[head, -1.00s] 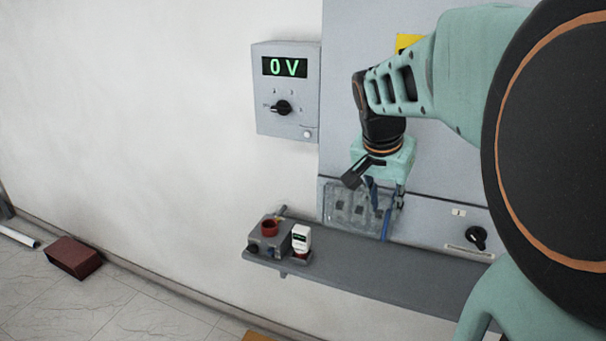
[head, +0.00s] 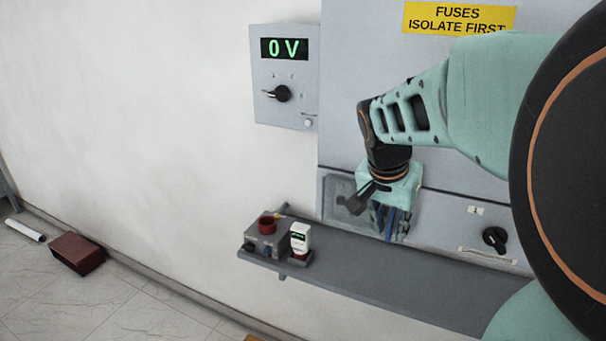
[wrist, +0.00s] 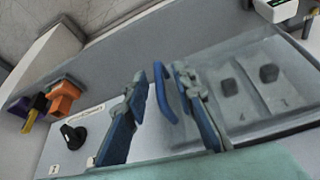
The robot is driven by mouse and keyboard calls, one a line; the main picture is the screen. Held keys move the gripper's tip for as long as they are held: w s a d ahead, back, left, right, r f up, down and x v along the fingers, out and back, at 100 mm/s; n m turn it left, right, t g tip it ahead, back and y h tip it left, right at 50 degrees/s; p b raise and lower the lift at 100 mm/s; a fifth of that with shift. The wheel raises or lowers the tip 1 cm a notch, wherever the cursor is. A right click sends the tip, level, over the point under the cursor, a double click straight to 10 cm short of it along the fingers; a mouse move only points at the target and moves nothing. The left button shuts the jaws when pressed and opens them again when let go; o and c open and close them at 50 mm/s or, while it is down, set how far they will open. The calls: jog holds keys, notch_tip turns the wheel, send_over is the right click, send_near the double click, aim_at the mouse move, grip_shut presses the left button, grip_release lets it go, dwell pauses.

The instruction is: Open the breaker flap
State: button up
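A blue handle (wrist: 165,95) stands at the flap's edge. My gripper (wrist: 162,125) is open, its blue-padded fingers apart on either side of the handle. A gap shows between the handle and the left finger; contact with the right finger cannot be told. In the head view my gripper (head: 392,228) is at the cabinet front, just above the shelf.
A grey shelf (head: 400,285) runs below the flap. On its left stand a grey box with a red ring (head: 267,224) and a white meter (head: 300,237). A black knob (head: 495,238) is right of the flap. A voltage box (head: 285,85) reads 0 V.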

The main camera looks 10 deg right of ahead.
jog(key=shift+c, duration=0.5)
grip_shut()
